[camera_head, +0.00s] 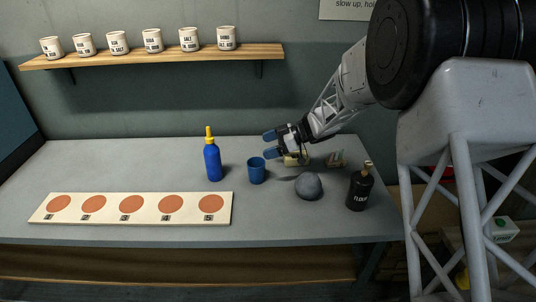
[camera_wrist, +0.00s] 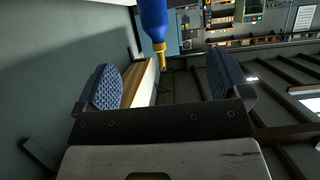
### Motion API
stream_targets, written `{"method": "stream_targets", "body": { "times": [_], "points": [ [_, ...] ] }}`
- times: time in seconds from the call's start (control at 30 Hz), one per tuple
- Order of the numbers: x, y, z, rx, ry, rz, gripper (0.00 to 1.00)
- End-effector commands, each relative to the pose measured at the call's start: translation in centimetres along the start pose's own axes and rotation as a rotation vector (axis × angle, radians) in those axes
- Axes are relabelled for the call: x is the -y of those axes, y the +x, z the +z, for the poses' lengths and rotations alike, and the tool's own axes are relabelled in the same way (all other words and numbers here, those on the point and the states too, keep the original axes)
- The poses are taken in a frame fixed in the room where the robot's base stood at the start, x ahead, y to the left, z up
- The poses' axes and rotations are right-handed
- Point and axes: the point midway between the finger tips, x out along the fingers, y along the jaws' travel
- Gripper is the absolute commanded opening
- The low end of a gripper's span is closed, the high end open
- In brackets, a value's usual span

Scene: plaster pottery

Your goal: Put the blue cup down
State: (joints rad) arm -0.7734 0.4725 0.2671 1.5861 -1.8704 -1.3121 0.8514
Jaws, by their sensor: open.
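The blue cup (camera_head: 257,171) stands upright on the grey table, right of the blue bottle. My gripper (camera_head: 269,144) is open and empty, its blue-padded fingers above and behind the cup, slightly to its right, apart from it. In the wrist view my gripper (camera_wrist: 165,88) shows both fingers spread wide with nothing between their pads. The cup cannot be made out in the wrist view.
The blue bottle (camera_head: 212,160) with a yellow cap is close left of the cup; its top shows in the wrist view (camera_wrist: 154,20). A grey round lump (camera_head: 308,186) and a black bottle (camera_head: 360,188) are to the right. A board with orange discs (camera_head: 190,214) lies front left.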

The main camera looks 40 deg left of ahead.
Motion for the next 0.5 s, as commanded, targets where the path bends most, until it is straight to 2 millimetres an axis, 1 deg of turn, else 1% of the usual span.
{"method": "stream_targets", "body": {
  "times": [0.1, 0.2, 0.5],
  "points": [
    [0.01, -0.36, -0.89, 0.0, -0.001, 0.0, 0.95],
    [0.02, -0.52, -1.28, 0.0, -0.001, -0.001, 0.95],
    [0.03, -0.56, -1.4, 0.0, 0.0, -0.001, 0.95]
  ]
}}
